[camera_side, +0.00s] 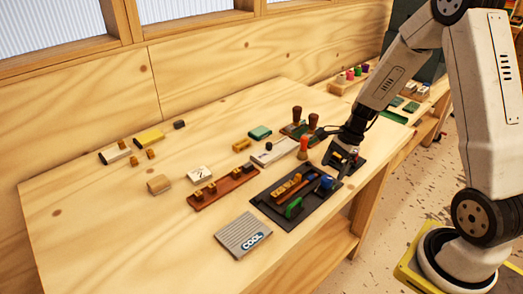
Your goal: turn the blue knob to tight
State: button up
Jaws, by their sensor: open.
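The blue knob (326,182) sits at the right end of a dark panel (267,203) near the table's right edge. My gripper (340,168) is open and points down just behind and to the right of the knob. A small gap seems to lie between them, but I cannot tell whether they touch. Any marking for tight on the panel is too small to read.
The dark panel also bears a green handle (293,207) and an orange-brown bar. A grey "COOL" plate (242,236) lies in front. An orange-topped piece (304,145) and brown upright knobs (297,114) stand behind. The table's left front is clear.

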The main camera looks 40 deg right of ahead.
aim_at(334, 184)
jog(key=shift+v, duration=2)
jog(key=shift+a, duration=0.1)
jog(key=s+a+r+n+h, duration=0.1)
jog(key=s+a+n+h, duration=0.1)
jog(key=a+n, duration=0.5)
jog(key=s+a+r+n+t+h, duration=0.1)
jog(key=a+n, duration=0.5)
jog(key=n, duration=0.8)
jog(key=s+h, duration=0.1)
jog(key=s, duration=0.1)
jog(key=shift+s+a+r, duration=0.3)
jog(key=shift+s+a, duration=0.1)
